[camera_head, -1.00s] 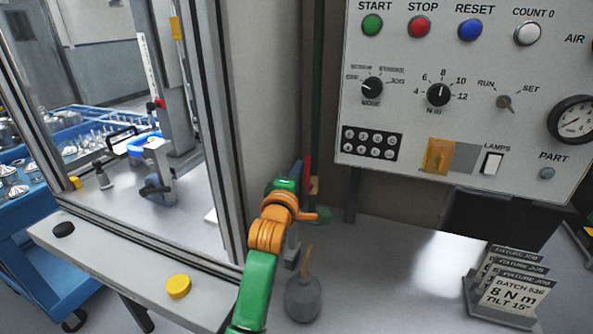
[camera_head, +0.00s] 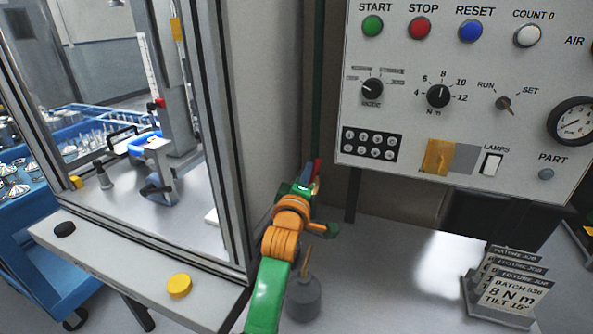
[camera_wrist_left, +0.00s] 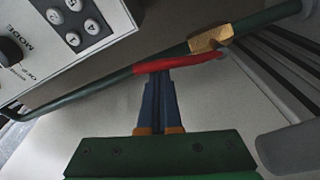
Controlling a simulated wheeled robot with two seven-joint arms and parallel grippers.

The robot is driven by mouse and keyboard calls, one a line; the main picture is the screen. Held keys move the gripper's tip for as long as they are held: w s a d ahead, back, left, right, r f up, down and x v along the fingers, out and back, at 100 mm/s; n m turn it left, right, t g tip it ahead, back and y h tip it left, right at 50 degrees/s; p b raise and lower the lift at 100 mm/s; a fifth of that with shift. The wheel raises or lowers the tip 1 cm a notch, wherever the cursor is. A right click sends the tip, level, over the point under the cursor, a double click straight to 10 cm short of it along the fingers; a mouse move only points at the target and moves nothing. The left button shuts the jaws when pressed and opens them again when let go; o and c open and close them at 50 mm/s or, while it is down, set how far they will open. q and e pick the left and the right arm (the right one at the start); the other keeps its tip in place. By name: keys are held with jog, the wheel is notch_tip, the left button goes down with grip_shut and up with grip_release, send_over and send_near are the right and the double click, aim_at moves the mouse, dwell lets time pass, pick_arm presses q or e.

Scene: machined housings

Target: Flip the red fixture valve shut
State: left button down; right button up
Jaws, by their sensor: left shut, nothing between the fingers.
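The red valve lever (camera_head: 317,169) points up beside the vertical dark green pipe (camera_head: 319,90), leaning slightly right in the head view. In the left wrist view the red lever (camera_wrist_left: 180,63) runs from the brass valve body (camera_wrist_left: 211,39) at a small angle to the pipe (camera_wrist_left: 100,92). My left gripper (camera_head: 308,172) is shut and empty. Its blue fingertips (camera_wrist_left: 159,73) are at the lever's side, seemingly touching it; exact contact is hard to tell. In the head view my gripper hides most of the valve body. My right gripper is not in view.
The control panel (camera_head: 480,130) hangs to the right of the pipe. The framed glass enclosure (camera_head: 215,130) stands close on the left. A grey oil can (camera_head: 303,298) stands below my left wrist. A card rack (camera_head: 505,290) sits at right; the bench between is clear.

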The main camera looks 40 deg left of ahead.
pick_arm(q)
jog(key=shift+w+d+f+m, duration=0.1)
jog(key=shift+d+m, duration=0.3)
jog(key=shift+m, duration=0.2)
jog(key=shift+w+d+f+m, duration=0.1)
jog(key=shift+d+m, duration=0.25)
jog(key=shift+m, duration=0.25)
